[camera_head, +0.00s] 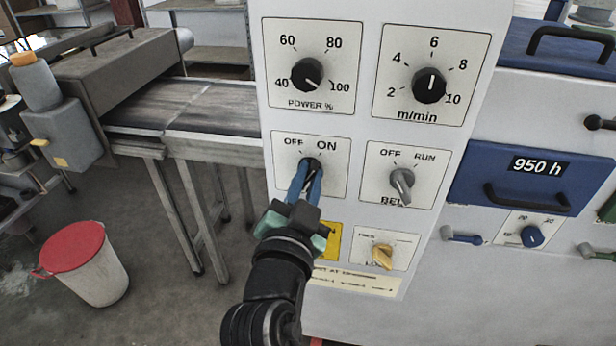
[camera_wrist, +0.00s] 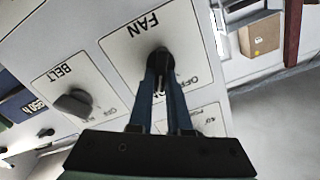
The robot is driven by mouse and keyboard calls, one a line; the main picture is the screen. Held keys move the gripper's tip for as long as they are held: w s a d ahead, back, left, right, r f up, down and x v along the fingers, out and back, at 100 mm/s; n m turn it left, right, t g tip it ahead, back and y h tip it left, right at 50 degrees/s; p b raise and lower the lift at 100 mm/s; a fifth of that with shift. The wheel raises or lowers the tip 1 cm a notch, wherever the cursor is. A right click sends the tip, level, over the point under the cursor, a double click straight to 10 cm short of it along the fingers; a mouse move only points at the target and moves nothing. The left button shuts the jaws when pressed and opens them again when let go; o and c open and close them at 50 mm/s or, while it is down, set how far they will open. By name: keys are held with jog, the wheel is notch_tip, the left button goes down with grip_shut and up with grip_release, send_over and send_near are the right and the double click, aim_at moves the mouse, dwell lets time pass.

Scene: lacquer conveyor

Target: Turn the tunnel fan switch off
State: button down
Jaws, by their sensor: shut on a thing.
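The tunnel fan switch (camera_head: 312,164) is a dark rotary knob on a square white plate marked OFF and ON, on the front of the light control panel. In the wrist view the knob (camera_wrist: 160,60) sits on a plate lettered FAN. My gripper (camera_head: 311,176) reaches up to it from below, with its two blue fingers shut on the knob, one on each side. The fingers cover part of the knob, so its exact pointer direction is hard to tell.
The grey belt knob (camera_head: 402,182) is just right. Above are the power dial (camera_head: 308,75) and the m/min dial (camera_head: 429,86). A yellow knob (camera_head: 383,256) is below right. A conveyor (camera_head: 190,105) and a red-lidded bin (camera_head: 85,265) stand left.

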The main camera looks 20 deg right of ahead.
jog(key=shift+n, duration=0.3)
jog(key=n+p, duration=0.1)
jog(key=n, duration=0.3)
jog(key=n+p, duration=0.1)
jog(key=n, duration=0.4)
jog(key=a+n+p, duration=0.1)
jog(key=n, duration=0.3)
jog(key=shift+w+f, duration=0.1)
jog(key=shift+w, duration=0.2)
dwell(1.0)
jog(key=c, duration=0.9)
grip_release()
jog(key=shift+w, duration=0.1)
jog(key=shift+o, duration=0.2)
